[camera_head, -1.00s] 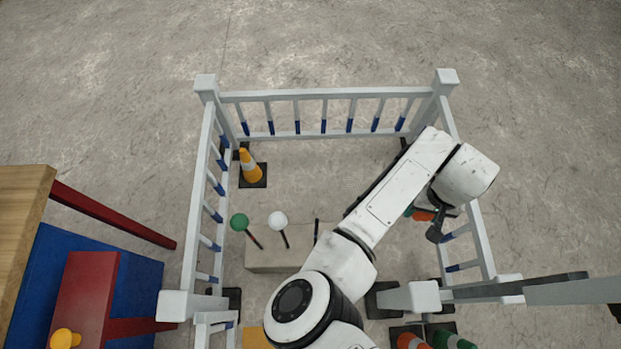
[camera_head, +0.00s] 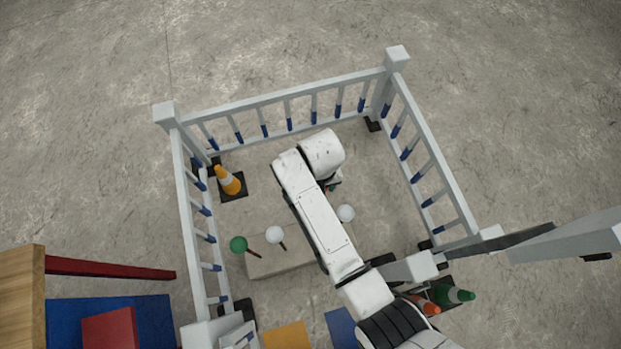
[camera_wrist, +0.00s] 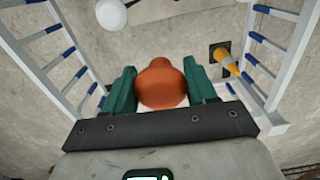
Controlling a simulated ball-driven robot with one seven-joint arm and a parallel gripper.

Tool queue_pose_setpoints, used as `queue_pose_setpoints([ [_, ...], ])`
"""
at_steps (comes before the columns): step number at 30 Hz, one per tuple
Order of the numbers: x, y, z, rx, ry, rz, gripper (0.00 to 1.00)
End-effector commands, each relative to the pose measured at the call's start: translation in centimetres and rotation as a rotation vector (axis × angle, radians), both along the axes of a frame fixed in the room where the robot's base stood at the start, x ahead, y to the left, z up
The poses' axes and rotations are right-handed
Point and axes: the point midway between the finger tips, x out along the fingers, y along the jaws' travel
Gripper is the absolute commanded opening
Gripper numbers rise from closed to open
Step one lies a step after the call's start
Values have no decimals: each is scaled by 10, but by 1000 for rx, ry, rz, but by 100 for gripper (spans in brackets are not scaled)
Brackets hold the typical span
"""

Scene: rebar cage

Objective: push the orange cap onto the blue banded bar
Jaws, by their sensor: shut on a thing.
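In the wrist view my gripper (camera_wrist: 162,92) is shut on the orange cap (camera_wrist: 162,85), a rounded orange piece between two green fingers. In the head view the gripper (camera_head: 332,183) is mostly hidden under my wrist, above the floor inside the railings. A pale block (camera_head: 262,262) lies below it in the picture. Dark bars on the block carry a green cap (camera_head: 238,244) and a white cap (camera_head: 275,234); another white cap (camera_head: 345,213) shows right of my arm. I cannot make out a blue banded bar; my arm hides part of the block.
White railings (camera_head: 285,92) with blue lower bands enclose the area. An orange-and-white cone (camera_head: 228,180) stands inside at the left; it also shows in the wrist view (camera_wrist: 228,62). Orange (camera_head: 425,305) and green (camera_head: 455,294) cones stand at the lower right. Floor at the upper middle inside is clear.

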Motion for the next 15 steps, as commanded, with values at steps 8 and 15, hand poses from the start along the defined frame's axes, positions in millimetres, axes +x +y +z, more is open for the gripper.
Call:
queue_pose_setpoints([
  [8, -63, 20, -31, 0, -2, 28, 28],
  [15, -68, 23, -34, 1, -5, 30, 28],
])
